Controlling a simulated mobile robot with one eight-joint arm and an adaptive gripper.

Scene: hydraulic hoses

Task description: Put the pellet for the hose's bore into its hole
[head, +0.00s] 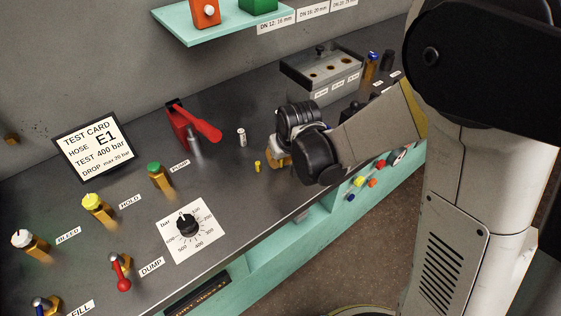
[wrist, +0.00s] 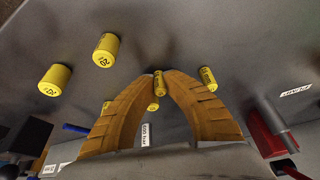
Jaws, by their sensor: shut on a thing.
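My gripper (wrist: 160,77) is shut on a small yellow pellet (wrist: 159,85), which shows between its orange fingertips in the wrist view; its number is not readable. Other yellow pellets lie around it: one marked 25 (wrist: 54,79), one marked 20 (wrist: 106,50), and one at the right (wrist: 207,78). More yellow shows partly behind the fingers. In the head view a yellow pellet (head: 257,166) stands left of my gripper (head: 280,160), whose fingertips are mostly hidden. A grey block (head: 305,87) with three holes in its top stands behind the gripper, its labels too small to read.
A red-handled lever (head: 192,122) and a small white cylinder (head: 241,137) stand left of the gripper. A test card (head: 92,150) reads hose E1, 400 bar. Valves and a dial (head: 187,226) fill the front left. A teal shelf (head: 222,27) hangs above. The bench's front edge is close.

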